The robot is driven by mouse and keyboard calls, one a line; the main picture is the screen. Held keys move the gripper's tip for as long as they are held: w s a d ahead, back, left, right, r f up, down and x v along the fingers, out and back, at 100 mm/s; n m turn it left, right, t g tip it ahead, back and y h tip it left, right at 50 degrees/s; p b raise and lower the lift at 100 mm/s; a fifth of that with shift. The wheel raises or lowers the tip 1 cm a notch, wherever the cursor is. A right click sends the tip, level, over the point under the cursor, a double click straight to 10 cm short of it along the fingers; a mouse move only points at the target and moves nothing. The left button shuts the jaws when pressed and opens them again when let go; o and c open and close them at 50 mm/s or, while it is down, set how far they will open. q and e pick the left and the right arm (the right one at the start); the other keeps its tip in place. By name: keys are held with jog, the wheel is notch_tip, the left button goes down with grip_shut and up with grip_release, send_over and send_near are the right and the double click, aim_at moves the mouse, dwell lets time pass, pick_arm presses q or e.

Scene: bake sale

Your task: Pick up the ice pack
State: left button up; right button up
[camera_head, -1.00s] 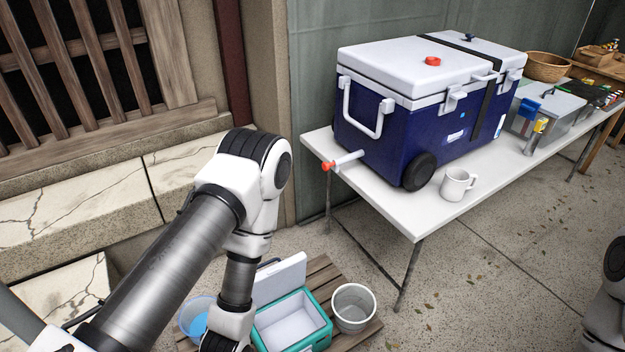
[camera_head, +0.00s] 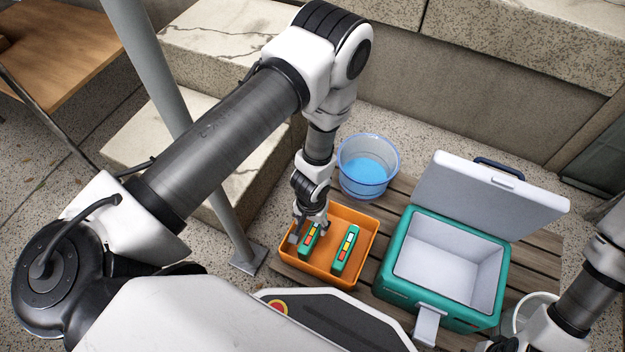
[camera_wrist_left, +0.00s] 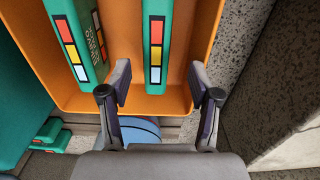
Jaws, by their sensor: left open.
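Two green ice packs with coloured label squares lie in an orange bin (camera_head: 366,225) on a wooden pallet. My left gripper (camera_head: 312,218) points down into the bin, over the left ice pack (camera_head: 309,239), partly covering it. The other ice pack (camera_head: 346,249) lies to its right. In the left wrist view, my left gripper (camera_wrist_left: 160,80) is open, its fingers on either side of the near end of one ice pack (camera_wrist_left: 155,45). The other pack (camera_wrist_left: 77,40) lies to the left there. Contact with the pack cannot be told. My right gripper is out of view.
An open teal cooler (camera_head: 445,265) with a white inside stands right of the bin. A clear bucket (camera_head: 368,168) with blue contents stands behind the bin. A whitish bucket (camera_head: 533,311) is at right. Stone steps (camera_head: 235,60) and a grey pole (camera_head: 180,110) are close to my left arm.

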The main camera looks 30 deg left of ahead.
aim_at(313, 231)
pick_arm(q)
jog(key=f+b, duration=0.3)
jog(key=f, duration=0.2)
jog(key=f+b, duration=0.2)
jog(key=f, duration=0.1)
jog(key=shift+d+b, duration=0.25)
jog(key=shift+b, duration=0.05)
jog(key=shift+r, duration=0.2)
jog(key=shift+c, duration=0.7)
grip_shut()
